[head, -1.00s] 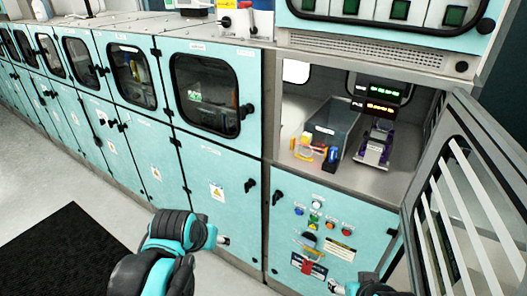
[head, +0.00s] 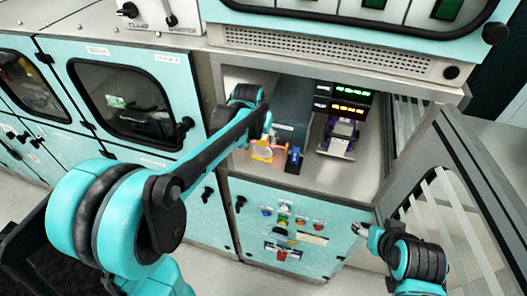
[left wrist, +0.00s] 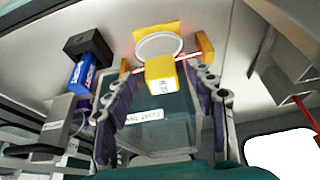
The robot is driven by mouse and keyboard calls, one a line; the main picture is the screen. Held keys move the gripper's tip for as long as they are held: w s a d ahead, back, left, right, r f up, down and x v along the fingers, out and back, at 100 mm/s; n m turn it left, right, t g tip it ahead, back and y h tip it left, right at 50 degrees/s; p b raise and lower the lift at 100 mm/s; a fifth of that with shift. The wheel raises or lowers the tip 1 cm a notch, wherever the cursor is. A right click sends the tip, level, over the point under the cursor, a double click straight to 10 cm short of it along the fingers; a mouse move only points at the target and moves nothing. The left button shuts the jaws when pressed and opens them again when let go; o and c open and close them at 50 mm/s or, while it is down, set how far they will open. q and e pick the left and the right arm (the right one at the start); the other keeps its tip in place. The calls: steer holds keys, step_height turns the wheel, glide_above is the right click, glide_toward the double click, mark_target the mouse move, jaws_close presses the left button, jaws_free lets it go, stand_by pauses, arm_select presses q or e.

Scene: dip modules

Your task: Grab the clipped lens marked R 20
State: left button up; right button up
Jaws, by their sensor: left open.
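The clipped lens, a round pale lens with a yellow clip (head: 263,152), stands on the floor of the open cabinet bay near its front left. In the left wrist view its yellow clip (left wrist: 161,75) and pale ring show between the fingertips; the marking on the clip is too small to read surely. My left gripper (left wrist: 164,72) is open around the clip, with a finger on each side and no clear grip. In the head view the left gripper (head: 267,132) is just behind and above the lens. My right gripper (head: 360,229) is outside the cabinet, its fingers too small to judge.
A blue module on a black base (head: 295,158) stands right beside the lens. A grey box (head: 291,112) is behind, and a purple-and-silver device (head: 338,138) with lit displays (head: 350,98) is to the right. The slatted door (head: 440,190) hangs open at right.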

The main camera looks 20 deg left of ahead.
arm_select(q)
steer(key=shift+x, duration=0.95)
steer(key=shift+a+r, duration=0.1)
steer(key=shift+s, duration=0.1)
steer(key=shift+c, duration=0.9)
jaws_close()
